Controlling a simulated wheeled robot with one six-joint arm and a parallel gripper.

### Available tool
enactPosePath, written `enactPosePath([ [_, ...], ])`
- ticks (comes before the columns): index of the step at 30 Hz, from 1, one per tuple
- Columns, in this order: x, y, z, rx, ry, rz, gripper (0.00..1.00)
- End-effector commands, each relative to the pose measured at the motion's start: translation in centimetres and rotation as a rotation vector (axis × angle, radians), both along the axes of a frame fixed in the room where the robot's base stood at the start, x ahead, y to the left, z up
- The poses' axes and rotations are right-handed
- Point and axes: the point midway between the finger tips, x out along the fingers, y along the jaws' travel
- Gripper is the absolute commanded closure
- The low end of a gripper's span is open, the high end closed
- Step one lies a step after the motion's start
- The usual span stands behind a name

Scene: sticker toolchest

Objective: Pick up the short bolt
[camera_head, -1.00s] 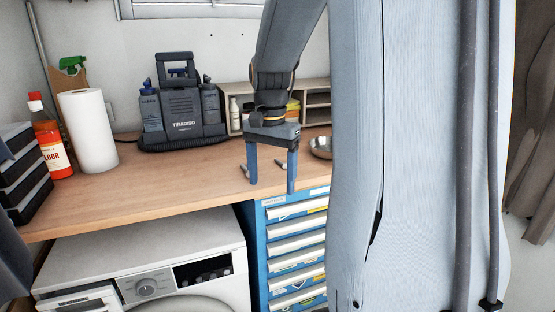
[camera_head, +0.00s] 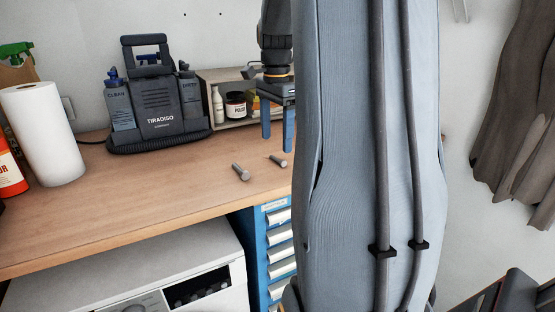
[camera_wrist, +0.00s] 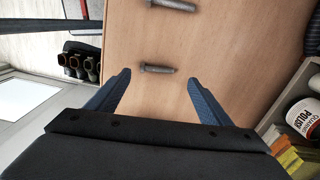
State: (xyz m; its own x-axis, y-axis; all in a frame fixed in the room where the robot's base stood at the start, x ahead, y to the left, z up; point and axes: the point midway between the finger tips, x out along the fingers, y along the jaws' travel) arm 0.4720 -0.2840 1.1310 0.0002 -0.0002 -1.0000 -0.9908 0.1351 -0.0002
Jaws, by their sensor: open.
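Two grey bolts lie apart on the wooden worktop. The shorter-looking one (camera_head: 278,160) is the right one in the head view and shows between and just beyond my fingertips in the wrist view (camera_wrist: 158,69). The longer-looking bolt (camera_head: 240,171) lies to its left, and in the wrist view (camera_wrist: 173,5) it is at the top edge, partly cut off. My gripper (camera_head: 277,145) is open and empty, with its blue fingers pointing down near the short bolt. Its fingers also show in the wrist view (camera_wrist: 159,78), spread apart. My arm hides part of the worktop.
A dark Tiradiso cleaner case (camera_head: 160,118) stands at the back. A shelf (camera_head: 225,75) behind my gripper holds a polish jar (camera_head: 236,105) and a white bottle (camera_head: 218,105). A paper roll (camera_head: 42,135) stands left. A blue drawer chest (camera_head: 262,245) is below.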

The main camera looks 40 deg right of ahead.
Motion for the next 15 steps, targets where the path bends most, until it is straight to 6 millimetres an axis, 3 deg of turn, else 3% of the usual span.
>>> enactPosePath([
  [9,-0.6,0.0,-4.1,0.001,0.003,0.001,0.27],
  [15,-0.6,-0.1,-4.9,0.000,0.000,-0.001,0.27],
])
